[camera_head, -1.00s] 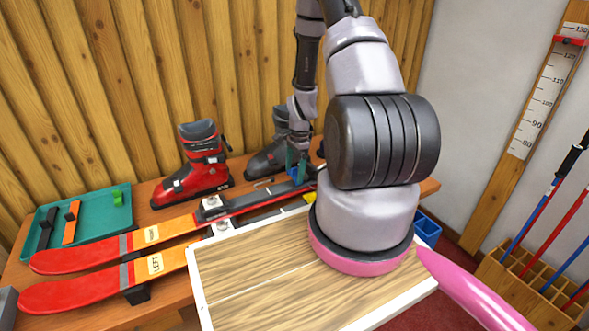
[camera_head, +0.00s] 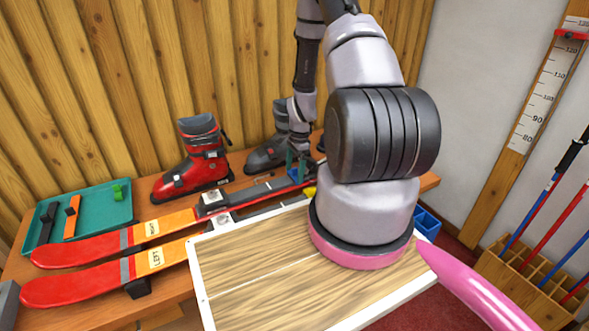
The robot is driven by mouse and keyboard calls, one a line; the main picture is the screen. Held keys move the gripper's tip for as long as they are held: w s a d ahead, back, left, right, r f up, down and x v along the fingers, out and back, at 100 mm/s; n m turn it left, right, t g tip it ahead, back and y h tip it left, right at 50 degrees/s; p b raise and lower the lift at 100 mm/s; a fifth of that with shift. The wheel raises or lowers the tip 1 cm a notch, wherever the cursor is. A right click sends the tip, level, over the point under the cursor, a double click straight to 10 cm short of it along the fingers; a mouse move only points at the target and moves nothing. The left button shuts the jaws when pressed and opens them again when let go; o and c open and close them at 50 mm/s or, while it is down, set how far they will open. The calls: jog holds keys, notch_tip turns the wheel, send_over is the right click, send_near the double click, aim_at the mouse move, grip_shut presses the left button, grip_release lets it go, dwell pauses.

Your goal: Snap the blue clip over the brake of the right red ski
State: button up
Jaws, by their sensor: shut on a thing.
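The right red ski (camera_head: 72,252) lies on the bench, the farther of two red-and-orange skis, with a "RIGHT" label. Its rear part runs toward the back wall, with metal binding parts (camera_head: 214,197) on top. My gripper (camera_head: 297,170) is small and dark at the far end of my arm, over the rear part of this ski. It is shut on the blue clip (camera_head: 296,177), of which only a small part shows. The clip is at or just above the ski; I cannot tell whether it touches. The brake is not clearly visible there.
The left ski (camera_head: 70,289) lies parallel in front. A red boot (camera_head: 192,172) and a grey boot (camera_head: 266,155) stand behind. A teal tray (camera_head: 95,198) holds a green clip (camera_head: 118,192) and straps. A white-edged wooden board (camera_head: 250,270) and my arm block the foreground. Blue bins (camera_head: 427,222) sit right.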

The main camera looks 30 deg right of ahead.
aim_at(295, 168)
jog(key=shift+f, duration=0.1)
dwell(0.3)
jog(key=o, duration=1.1)
jog(key=shift+o, duration=0.2)
jog(key=shift+r, duration=5)
